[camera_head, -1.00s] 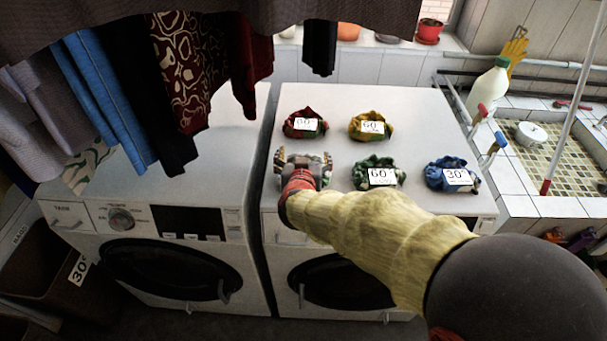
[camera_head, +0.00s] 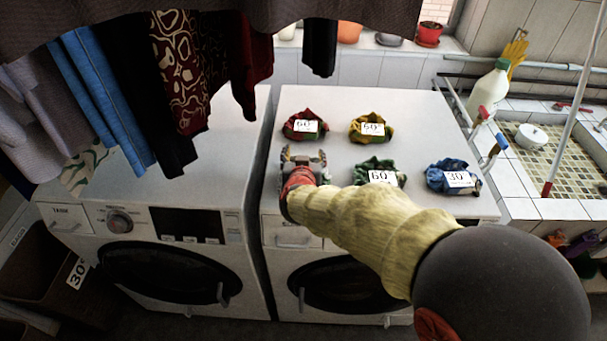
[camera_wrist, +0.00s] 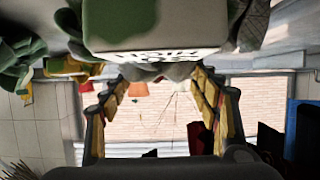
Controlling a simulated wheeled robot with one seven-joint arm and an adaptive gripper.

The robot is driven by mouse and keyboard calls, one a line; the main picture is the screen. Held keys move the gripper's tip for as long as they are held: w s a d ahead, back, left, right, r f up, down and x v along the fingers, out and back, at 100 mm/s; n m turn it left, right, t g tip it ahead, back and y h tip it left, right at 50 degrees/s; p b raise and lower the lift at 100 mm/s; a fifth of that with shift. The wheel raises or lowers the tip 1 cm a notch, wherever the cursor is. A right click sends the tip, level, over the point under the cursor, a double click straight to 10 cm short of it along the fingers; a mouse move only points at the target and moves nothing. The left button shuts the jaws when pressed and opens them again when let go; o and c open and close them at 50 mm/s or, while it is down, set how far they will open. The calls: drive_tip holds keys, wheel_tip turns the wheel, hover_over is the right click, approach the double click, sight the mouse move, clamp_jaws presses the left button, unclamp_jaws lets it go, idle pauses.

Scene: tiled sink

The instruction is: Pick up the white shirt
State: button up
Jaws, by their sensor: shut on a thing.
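My gripper (camera_head: 303,160) is at the front left of the right washing machine's top, left of the green shirt. It is shut on the white shirt, which fills the upper middle of the wrist view (camera_wrist: 125,25). This bundle is pale with green patches and carries an upside-down label. Its lower folds lie between my fingers in the wrist view. In the head view my fingers and wrist hide most of it, and I cannot tell whether it still touches the machine top.
Red (camera_head: 304,125), yellow (camera_head: 368,130), green (camera_head: 380,165) and blue (camera_head: 453,175) labelled shirts sit nearby. The green one is close on the right. Clothes (camera_head: 180,75) hang at the left. The left machine's top (camera_head: 215,170) has free room. A tiled sink (camera_head: 560,165) is at the right.

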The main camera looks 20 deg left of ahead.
drive_tip(key=c, duration=1)
drive_tip(key=shift+r, duration=0.2)
